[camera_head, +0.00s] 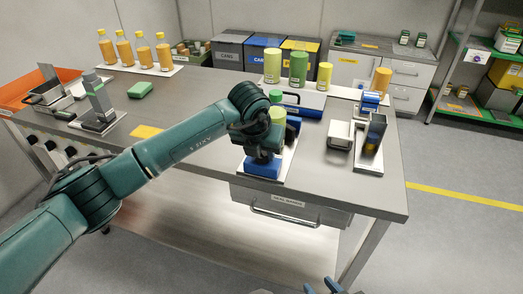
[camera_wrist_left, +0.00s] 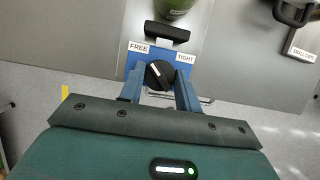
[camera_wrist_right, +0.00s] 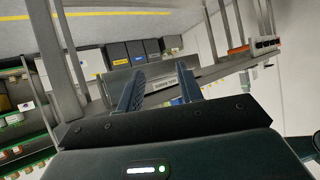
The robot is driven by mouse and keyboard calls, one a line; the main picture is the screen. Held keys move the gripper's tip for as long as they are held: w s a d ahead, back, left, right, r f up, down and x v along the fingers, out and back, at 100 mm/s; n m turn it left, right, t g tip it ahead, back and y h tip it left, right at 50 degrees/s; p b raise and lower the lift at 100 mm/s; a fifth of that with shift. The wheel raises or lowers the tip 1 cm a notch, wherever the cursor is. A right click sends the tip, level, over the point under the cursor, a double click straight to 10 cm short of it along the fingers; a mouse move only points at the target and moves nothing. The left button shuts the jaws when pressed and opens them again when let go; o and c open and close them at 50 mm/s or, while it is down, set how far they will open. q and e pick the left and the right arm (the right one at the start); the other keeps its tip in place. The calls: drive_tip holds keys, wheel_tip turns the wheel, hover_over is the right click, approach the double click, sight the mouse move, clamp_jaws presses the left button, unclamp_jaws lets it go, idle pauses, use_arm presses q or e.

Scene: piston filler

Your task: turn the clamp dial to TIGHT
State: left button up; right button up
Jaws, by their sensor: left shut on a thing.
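The black clamp dial (camera_wrist_left: 159,74) sits on a blue block (camera_wrist_left: 138,60) between a FREE label (camera_wrist_left: 138,48) on the left and a TIGHT label (camera_wrist_left: 186,58) on the right. Its white mark appears to slant to the upper left, on the FREE side. My left gripper (camera_wrist_left: 160,78) has its fingers on either side of the dial, shut on it. In the head view the left gripper hides the dial above the blue block (camera_head: 262,169). My right gripper (camera_wrist_right: 162,76) is open and empty, away from the dial, with its fingertips at the bottom edge of the head view.
A black clamp bar (camera_wrist_left: 167,31) and a green container (camera_wrist_left: 177,6) stand just behind the dial. A white box and a dark holder (camera_head: 371,140) stand to the right. Tall cylinders (camera_head: 298,68) stand behind. The bench front right (camera_head: 370,195) is clear.

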use_arm(q)
drive_tip(key=c, duration=0.3)
drive_tip(key=shift+c, duration=0.2)
